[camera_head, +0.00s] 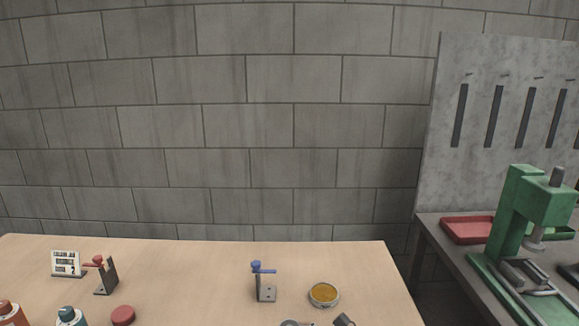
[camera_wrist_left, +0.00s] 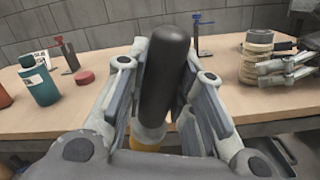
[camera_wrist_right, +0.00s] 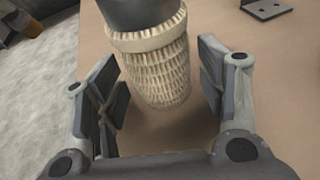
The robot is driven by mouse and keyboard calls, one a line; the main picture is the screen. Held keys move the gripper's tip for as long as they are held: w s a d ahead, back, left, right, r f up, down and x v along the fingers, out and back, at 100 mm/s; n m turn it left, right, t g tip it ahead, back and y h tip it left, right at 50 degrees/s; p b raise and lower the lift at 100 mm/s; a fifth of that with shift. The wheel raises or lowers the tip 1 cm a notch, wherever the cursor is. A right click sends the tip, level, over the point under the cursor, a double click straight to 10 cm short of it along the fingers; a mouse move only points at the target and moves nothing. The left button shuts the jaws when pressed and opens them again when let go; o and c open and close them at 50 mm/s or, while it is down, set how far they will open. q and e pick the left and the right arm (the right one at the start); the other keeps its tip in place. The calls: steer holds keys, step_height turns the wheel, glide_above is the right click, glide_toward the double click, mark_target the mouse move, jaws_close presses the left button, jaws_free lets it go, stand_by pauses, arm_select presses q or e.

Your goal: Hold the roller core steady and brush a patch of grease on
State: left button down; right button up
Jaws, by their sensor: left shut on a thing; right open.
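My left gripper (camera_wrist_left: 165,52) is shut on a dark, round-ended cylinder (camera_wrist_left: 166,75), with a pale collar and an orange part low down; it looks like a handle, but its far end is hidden. In the right wrist view, a beige woven mesh tube (camera_wrist_right: 155,65) with a dark cylinder above it, possibly the roller core, stands between the spread fingers of my right gripper (camera_wrist_right: 160,78). A gap shows at the right finger; I cannot tell about contact on the left. A round tin of amber grease (camera_head: 323,293) sits on the table.
A blue-topped bracket (camera_head: 264,282) stands left of the tin. A red-topped bracket (camera_head: 105,276), a sign card (camera_head: 66,263), a red puck (camera_head: 122,315) and bottles (camera_head: 70,316) are at the left. A green press (camera_head: 530,215) and red tray (camera_head: 467,230) occupy the right bench.

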steer(key=shift+w+a+f, duration=0.15)
steer(key=shift+a, duration=0.35)
steer(key=c, duration=0.6)
steer(key=shift+c, duration=0.2)
